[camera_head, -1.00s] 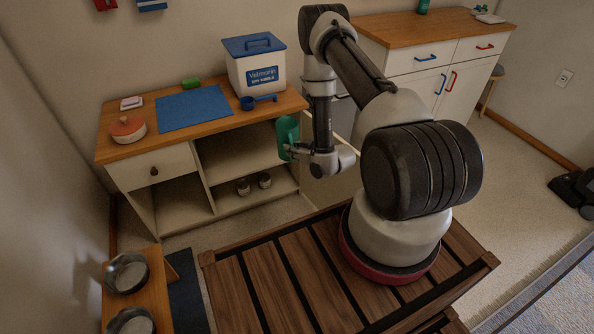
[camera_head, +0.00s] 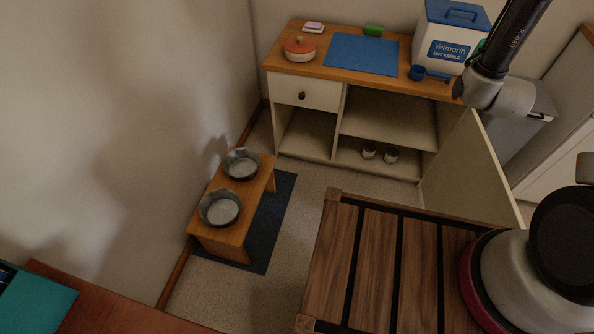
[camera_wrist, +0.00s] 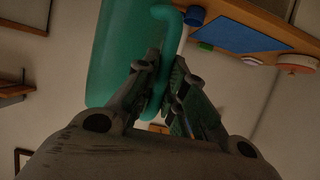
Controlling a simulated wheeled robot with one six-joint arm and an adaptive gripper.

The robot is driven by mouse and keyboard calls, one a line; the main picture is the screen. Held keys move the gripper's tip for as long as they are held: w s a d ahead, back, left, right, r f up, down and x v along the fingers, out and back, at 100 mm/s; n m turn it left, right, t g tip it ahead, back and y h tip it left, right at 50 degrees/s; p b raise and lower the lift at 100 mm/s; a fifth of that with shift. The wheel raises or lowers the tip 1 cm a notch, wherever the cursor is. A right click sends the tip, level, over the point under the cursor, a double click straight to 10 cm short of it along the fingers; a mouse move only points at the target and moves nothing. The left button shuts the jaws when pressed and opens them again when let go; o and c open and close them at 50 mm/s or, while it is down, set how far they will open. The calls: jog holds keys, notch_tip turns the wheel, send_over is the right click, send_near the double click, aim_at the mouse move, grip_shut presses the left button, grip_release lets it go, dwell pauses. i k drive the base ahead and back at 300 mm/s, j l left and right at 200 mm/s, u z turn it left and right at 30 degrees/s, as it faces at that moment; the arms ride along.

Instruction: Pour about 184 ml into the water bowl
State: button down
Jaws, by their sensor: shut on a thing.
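My gripper (camera_wrist: 166,72) is shut on the handle of a green jug (camera_wrist: 118,45) in the wrist view. Two dark metal bowls stand in a low wooden stand (camera_head: 262,188) by the left wall, one farther (camera_head: 241,164) and one nearer (camera_head: 220,208). I cannot tell which is the water bowl. My gripper is well to the right of both bowls, apart from them.
A cabinet (camera_head: 306,92) with an open door (camera_head: 470,175) stands at the back. A dark floor mat (camera_head: 262,240) lies beside the bowl stand.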

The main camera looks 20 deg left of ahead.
aim_at(220, 208)
jog(key=l+u, duration=0.25)
jog(key=l, duration=0.3)
jog(key=k+l+u, duration=0.2)
jog(key=l, duration=0.3)
jog(key=i+u, duration=0.1)
jog(key=u, duration=1.45)
jog(key=i+j+z, duration=0.2)
